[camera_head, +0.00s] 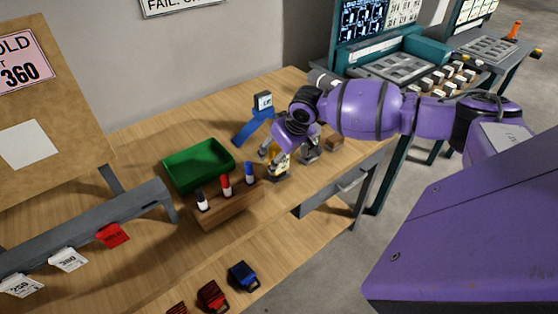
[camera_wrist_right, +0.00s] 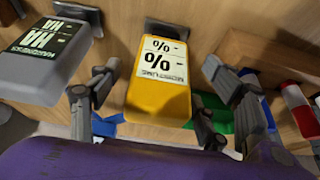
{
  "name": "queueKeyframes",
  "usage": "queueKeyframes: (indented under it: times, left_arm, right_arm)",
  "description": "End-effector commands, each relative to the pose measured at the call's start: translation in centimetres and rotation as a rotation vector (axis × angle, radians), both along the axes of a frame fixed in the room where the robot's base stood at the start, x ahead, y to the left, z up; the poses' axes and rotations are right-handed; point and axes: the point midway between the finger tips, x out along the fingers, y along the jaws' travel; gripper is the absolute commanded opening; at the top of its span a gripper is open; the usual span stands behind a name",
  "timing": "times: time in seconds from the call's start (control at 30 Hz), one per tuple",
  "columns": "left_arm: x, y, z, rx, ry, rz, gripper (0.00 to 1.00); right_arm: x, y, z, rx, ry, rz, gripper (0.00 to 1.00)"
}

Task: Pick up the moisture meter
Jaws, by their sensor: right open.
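The moisture meter (camera_head: 280,168) is yellow with a white display and stands on the wooden bench. It is partly covered by my right gripper (camera_head: 285,152) in the head view. In the right wrist view the moisture meter (camera_wrist_right: 158,100) shows large between the two fingers of my right gripper (camera_wrist_right: 162,82). The fingers are open, one on each side, with gaps visible beside the meter. A grey hardness meter (camera_wrist_right: 45,60) with a dark display stands left of it in the wrist view. My left gripper is out of view.
A wooden block (camera_head: 230,208) with several markers and a green tray (camera_head: 200,165) stand left of the meter in the head view. A blue stand (camera_head: 252,130) with a small labelled device is behind. The bench front (camera_head: 225,240) is clear.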

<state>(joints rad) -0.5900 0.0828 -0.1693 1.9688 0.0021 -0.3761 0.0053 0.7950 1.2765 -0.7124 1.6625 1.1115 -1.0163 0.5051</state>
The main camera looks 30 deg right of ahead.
Motion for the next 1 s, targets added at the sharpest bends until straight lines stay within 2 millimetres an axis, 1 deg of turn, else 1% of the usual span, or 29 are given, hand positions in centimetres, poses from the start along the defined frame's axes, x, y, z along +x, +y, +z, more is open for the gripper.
queueKeyframes:
  times: [0.03,0.13,0.4,0.47,0.83,0.87,1.0]
  left_arm:
    - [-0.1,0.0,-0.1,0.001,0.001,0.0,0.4]
    - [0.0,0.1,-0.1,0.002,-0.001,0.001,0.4]
    - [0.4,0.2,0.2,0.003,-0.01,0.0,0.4]
    - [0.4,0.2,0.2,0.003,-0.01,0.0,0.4]
    - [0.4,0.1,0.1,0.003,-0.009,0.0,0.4]
    - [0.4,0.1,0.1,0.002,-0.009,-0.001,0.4]
    - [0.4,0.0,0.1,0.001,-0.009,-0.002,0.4]
  right_arm:
    - [0.3,0.1,-0.8,0.002,0.002,0.001,0.7]
    - [0.7,0.1,-1.7,0.001,0.0,0.001,0.7]
    - [0.8,0.1,-1.9,-0.001,-0.001,0.002,0.7]
    - [0.8,0.1,-1.9,-0.001,-0.001,0.002,0.64]
    - [0.8,0.1,-1.9,0.0,-0.001,0.001,0.15]
    - [0.8,0.1,-1.9,0.0,-0.001,0.001,0.12]
    - [0.8,0.1,-1.8,0.0,-0.002,0.001,0.12]
